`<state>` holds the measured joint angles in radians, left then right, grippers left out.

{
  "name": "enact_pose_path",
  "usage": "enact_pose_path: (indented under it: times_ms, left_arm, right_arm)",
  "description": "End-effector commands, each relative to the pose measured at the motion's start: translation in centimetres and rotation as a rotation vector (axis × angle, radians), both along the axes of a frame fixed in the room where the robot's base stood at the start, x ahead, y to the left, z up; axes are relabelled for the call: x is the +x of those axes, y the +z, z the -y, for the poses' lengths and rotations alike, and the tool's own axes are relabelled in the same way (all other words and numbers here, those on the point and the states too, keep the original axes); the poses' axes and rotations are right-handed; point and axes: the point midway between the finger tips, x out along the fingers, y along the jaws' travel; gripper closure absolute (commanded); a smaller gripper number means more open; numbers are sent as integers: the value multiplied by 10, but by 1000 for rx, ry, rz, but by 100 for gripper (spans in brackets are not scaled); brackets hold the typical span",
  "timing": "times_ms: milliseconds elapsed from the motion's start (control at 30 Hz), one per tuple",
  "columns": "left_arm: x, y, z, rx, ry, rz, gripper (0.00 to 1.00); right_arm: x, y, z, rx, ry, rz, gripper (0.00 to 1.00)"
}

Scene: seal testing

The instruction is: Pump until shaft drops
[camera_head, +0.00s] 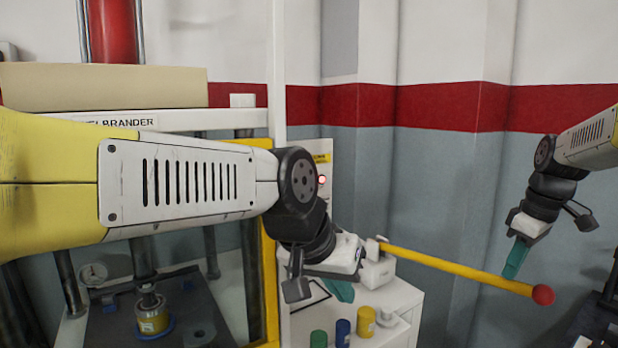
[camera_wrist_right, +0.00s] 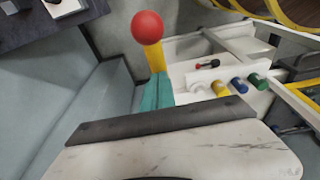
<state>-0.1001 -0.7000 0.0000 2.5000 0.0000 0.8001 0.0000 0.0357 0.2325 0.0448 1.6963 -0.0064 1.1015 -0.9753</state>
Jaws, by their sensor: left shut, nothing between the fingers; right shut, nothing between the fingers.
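The pump lever is a yellow bar (camera_head: 450,268) with a red ball (camera_head: 542,295) at its free end. It slopes slightly down to the right from a white pump unit (camera_head: 376,272). The ball also shows in the right wrist view (camera_wrist_right: 147,26). My right gripper (camera_head: 514,262) is shut and empty, its teal fingers pointing down at the bar near the ball; contact is unclear. My left gripper (camera_head: 341,290) is shut and empty in front of the white cabinet. The press shaft (camera_head: 143,258) stands above a brass-coloured cylinder (camera_head: 152,318) inside the yellow-framed machine.
Green (camera_head: 318,339), blue (camera_head: 343,333) and yellow (camera_head: 366,322) knobs sit on the white cabinet (camera_head: 405,300). A red lit button (camera_head: 322,180) is on the panel behind my left arm. The wall lies behind the lever.

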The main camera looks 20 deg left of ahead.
Motion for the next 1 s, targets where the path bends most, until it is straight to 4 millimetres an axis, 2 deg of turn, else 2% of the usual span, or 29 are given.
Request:
enact_pose_path:
  times_ms: [300, 600, 733, 1000]
  left_arm:
    - [0, 0, 0, 0, 0, 0, 100]
    - [0, 0, 0, 0, 0, 0, 100]
    - [0, 0, 0, 0, 0, 0, 100]
    - [0, 0, 0, 0, 0, 0, 100]
  right_arm:
    - [-3, -66, 1, 2, 0, -6, 100]
    - [-4, -120, 3, 1, 1, -5, 100]
    - [-4, -128, 4, 1, 0, -3, 100]
    - [-4, -127, 4, 1, 0, -1, 100]
